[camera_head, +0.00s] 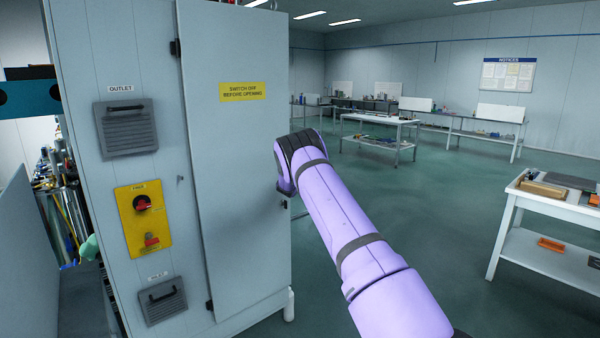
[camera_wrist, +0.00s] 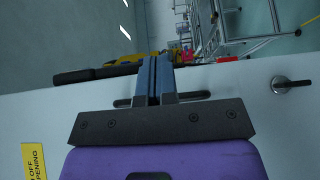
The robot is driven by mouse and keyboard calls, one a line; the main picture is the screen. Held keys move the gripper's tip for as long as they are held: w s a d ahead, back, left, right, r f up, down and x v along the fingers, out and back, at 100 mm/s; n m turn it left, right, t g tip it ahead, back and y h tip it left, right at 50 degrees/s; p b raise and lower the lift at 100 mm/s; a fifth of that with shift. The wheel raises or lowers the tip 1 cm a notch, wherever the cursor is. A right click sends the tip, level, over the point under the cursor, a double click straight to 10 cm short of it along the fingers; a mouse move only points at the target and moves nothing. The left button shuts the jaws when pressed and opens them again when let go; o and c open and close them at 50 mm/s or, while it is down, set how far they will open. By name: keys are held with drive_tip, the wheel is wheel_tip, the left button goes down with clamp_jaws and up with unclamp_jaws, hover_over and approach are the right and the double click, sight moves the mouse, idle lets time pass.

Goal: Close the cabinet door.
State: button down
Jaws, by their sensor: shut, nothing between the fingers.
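The tall grey cabinet (camera_head: 80,50) stands at the left of the head view. Its door (camera_head: 235,150) carries a yellow label (camera_head: 243,91) and has hinges on its left side. I cannot tell from these views whether a gap shows at its right edge. My purple arm reaches to that right edge, and my fingers are hidden in the head view. In the wrist view my gripper (camera_wrist: 153,62) is shut and empty. It is close to the door face (camera_wrist: 60,120), with its fingertips by the door's edge. I cannot tell if it touches. A dark handle (camera_wrist: 95,73) is beside the fingers.
A metal fitting (camera_wrist: 290,83) sticks out from the door in the wrist view. The cabinet front has a yellow switch panel (camera_head: 143,220) and vents. A white bench (camera_head: 555,205) stands at the right, with more benches behind. The floor (camera_head: 450,230) between is clear.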

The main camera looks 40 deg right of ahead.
drive_tip(key=s+d, duration=0.2)
drive_tip(key=s, duration=0.6)
drive_tip(key=shift+s, duration=0.35)
drive_tip(key=shift+d, duration=0.1)
drive_tip(key=s+a+r+m+g+h, duration=0.1)
drive_tip(key=s+a+r+m+g, duration=0.2)
drive_tip(key=s+r, duration=0.35)
drive_tip(key=s+a+r+m+g, duration=0.2)
drive_tip(key=s+a+r+m, duration=0.1)
drive_tip(key=r, duration=0.6)
drive_tip(key=s+a+r+m+g+y, duration=0.1)
drive_tip(key=s+a+r, duration=0.25)
drive_tip(key=s, duration=0.25)
drive_tip(key=s+a+r+m+g+y, duration=0.1)
drive_tip(key=s+a+r+m, duration=0.15)
drive_tip(key=s+a, duration=0.3)
drive_tip(key=s+a+f+n+t+y, duration=0.1)
drive_tip(key=s+a+y, duration=1.2)
drive_tip(key=s+a, duration=1.7)
drive_tip(key=s+n, duration=0.1)
drive_tip(key=s, duration=0.3)
drive_tip(key=shift+a+f, duration=0.2)
drive_tip(key=shift+a, duration=0.05)
